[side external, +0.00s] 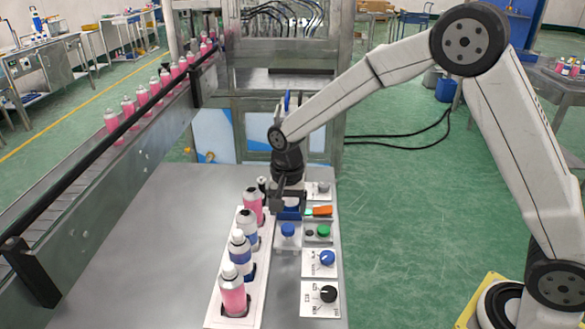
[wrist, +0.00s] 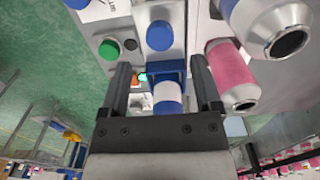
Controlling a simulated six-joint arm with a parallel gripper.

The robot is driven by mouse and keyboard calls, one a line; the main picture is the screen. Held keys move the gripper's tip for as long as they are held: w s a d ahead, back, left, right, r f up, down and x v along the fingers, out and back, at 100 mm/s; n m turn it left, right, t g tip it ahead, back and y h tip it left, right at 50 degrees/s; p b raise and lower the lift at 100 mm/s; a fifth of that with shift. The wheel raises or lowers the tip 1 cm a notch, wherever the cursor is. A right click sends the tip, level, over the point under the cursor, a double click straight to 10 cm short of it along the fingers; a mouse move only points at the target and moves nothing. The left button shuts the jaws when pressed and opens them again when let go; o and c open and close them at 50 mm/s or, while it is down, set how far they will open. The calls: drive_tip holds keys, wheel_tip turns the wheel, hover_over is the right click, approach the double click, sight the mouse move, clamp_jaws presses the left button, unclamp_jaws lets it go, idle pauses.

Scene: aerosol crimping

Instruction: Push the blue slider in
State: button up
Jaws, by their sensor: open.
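The blue slider (side external: 289,213) is a blue block at the far part of the panel row, directly below my gripper (side external: 287,198) and partly hidden by it. In the wrist view the blue slider (wrist: 166,71) shows between my fingers. A white and blue cylinder (wrist: 167,95) sits at the slider, also between the fingers. My gripper (wrist: 162,68) is open, with one finger on each side of the slider and visible gaps to both. I cannot tell whether any part of the gripper touches it.
A blue round button (side external: 288,230) stands just in front of the slider. A green button (side external: 323,231), an orange switch (side external: 322,211), a blue knob (side external: 327,258) and a black knob (side external: 328,293) lie nearby. A white rack (side external: 219,300) of several cans stands close on the left.

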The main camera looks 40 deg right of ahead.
sight(288, 227)
drive_tip(key=shift+f, duration=2.6)
clamp_jaws()
drive_tip(key=shift+w+r, duration=0.1)
